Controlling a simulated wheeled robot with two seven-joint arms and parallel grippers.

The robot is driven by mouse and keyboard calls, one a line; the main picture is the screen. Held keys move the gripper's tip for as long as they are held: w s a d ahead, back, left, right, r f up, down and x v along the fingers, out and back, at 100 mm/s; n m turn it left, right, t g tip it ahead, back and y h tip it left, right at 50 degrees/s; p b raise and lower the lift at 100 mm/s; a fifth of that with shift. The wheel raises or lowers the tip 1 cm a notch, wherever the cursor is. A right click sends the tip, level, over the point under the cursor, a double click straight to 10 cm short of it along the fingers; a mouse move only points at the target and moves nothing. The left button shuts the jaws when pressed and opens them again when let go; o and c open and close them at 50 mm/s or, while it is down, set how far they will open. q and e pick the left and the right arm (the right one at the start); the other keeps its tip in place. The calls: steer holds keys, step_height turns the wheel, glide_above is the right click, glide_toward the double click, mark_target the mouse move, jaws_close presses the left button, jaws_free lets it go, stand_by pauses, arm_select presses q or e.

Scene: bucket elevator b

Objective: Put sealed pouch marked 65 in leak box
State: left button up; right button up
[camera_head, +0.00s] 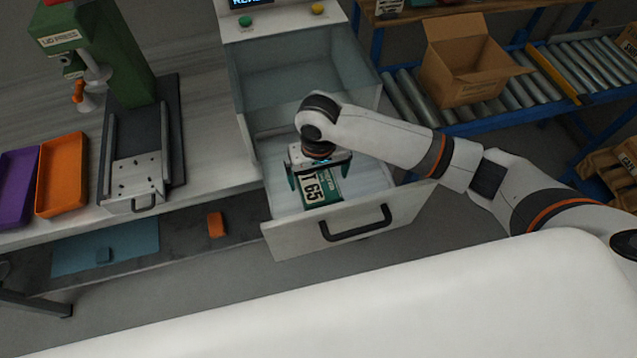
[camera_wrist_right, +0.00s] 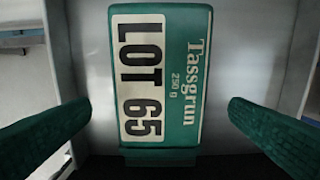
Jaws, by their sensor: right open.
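The pouch marked LOT 65 (camera_head: 322,192) is green with a white label and lies in the pulled-out drawer (camera_head: 400,208) of a white cabinet (camera_head: 290,30). This cabinet looks like the leak box, but no name on it is readable. In the right wrist view, the pouch (camera_wrist_right: 160,75) fills the middle, label facing the camera. My right gripper (camera_head: 319,178) is open inside the drawer, above the pouch. Its green fingers (camera_wrist_right: 160,138) stand either side of the pouch, apart from it. My left gripper is not in view.
The drawer's front has a dark handle (camera_head: 357,224). A green press (camera_head: 95,50) and orange (camera_head: 62,172) and purple (camera_head: 18,190) trays stand on the left bench. A cardboard box (camera_head: 465,62) sits on the roller conveyor (camera_head: 500,108) at right.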

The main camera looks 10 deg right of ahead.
mark_target(318, 185)
step_height(318, 185, up, 7)
stand_by(0.3)
steer(key=shift+f, duration=0.1)
